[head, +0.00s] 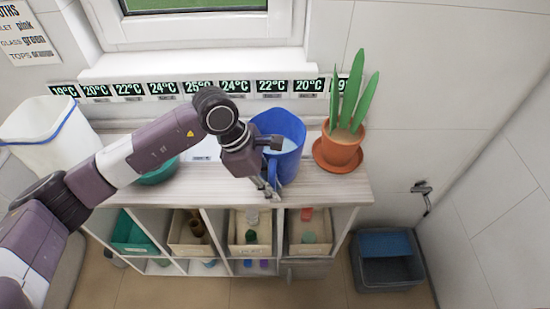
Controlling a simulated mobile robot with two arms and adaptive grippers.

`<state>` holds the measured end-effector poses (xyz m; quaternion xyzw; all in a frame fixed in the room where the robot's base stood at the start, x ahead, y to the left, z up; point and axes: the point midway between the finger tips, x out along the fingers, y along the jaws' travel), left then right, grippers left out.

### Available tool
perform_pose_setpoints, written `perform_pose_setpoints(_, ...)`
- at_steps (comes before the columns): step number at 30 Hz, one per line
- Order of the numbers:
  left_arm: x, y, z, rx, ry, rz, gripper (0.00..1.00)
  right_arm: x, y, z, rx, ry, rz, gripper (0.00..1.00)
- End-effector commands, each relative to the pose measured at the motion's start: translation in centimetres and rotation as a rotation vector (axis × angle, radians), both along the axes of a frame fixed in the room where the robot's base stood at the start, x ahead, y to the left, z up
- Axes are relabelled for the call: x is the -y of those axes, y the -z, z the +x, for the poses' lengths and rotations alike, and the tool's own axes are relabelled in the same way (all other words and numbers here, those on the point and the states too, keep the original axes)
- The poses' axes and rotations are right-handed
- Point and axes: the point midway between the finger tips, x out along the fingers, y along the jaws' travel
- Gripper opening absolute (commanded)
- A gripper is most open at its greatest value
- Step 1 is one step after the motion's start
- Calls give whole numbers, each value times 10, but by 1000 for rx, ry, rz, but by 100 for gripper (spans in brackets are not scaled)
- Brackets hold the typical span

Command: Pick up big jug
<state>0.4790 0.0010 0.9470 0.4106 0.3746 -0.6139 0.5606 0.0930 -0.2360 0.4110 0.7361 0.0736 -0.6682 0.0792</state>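The big blue jug (291,130) stands upright on the light wooden top of a low shelf unit, near its right end. A pale interior shows through its open top. My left gripper (270,188) points down at the jug's front left side. It overlaps a narrow blue part that looks like the handle. Its wrist hides some of the jug's left side. The fingers are small and partly hidden, so I cannot tell whether they grip the handle. My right gripper is out of view.
A potted plant (341,147) on an orange saucer stands close to the jug's right. A green bowl (159,173) sits partly behind my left arm. A white bin (47,135) is at the far left. The window sill and temperature strip (160,89) are behind.

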Motion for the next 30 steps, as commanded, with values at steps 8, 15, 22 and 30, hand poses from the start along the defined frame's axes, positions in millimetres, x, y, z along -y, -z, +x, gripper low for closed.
perform_pose_setpoints(8, 0, 0, 0, 0, 0, 0, 0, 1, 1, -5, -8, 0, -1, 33)
perform_pose_setpoints(15, 0, -1, 0, 0, 0, 0, 0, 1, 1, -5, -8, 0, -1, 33)
perform_pose_setpoints(22, 1, -4, 2, 8, 1, -7, 0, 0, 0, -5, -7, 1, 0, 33)
perform_pose_setpoints(30, 1, -5, 2, 6, 0, -6, 0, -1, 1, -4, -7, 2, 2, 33)
